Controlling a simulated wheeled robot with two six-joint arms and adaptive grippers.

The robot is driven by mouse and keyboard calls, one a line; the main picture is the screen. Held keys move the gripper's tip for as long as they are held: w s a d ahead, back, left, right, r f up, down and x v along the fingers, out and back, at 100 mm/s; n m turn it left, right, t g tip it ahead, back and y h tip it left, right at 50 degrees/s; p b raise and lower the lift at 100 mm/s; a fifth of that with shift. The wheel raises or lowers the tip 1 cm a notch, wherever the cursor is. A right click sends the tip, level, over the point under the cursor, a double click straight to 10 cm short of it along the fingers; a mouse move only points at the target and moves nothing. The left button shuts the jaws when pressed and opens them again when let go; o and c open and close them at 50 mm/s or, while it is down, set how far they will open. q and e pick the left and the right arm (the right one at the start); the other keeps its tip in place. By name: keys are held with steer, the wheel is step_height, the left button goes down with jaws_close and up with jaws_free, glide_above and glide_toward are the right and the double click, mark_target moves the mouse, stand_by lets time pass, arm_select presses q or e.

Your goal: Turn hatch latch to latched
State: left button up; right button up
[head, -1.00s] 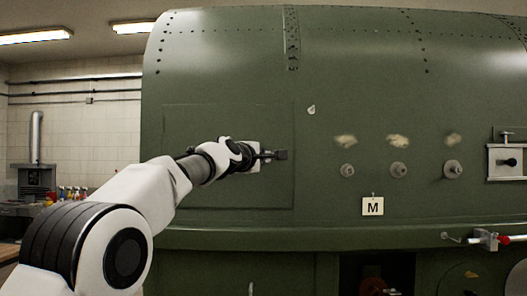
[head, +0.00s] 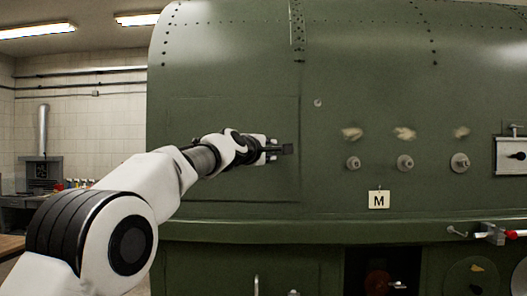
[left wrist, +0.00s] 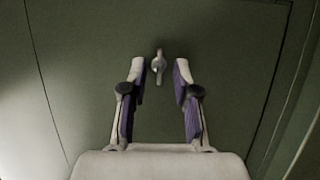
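The hatch (head: 200,120) is a thin-lined rectangular panel in the green fuselage side. In the left wrist view, the hatch latch (left wrist: 158,64) is a small grey metal piece with its long side upright in that picture. My left gripper (left wrist: 160,70) is open, with one pale fingertip on each side of the latch and a visible gap to both. I cannot tell how near the fingertips are to the panel. In the head view my left gripper (head: 285,149) is in front of the hatch's right edge, and I cannot make out the latch there. My right gripper is out of view.
Several round knobs (head: 405,162) and a plate marked M (head: 379,200) are to the right. A ledge (head: 350,231) runs below. A red-tipped handle (head: 511,234) is at the far right.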

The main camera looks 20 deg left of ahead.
arm_select(q)
steer(key=s+a, duration=0.1)
steer(key=s, duration=1)
steer(key=shift+s+a, duration=0.25)
steer(key=shift+s, duration=0.15)
steer(key=shift+w, duration=0.15)
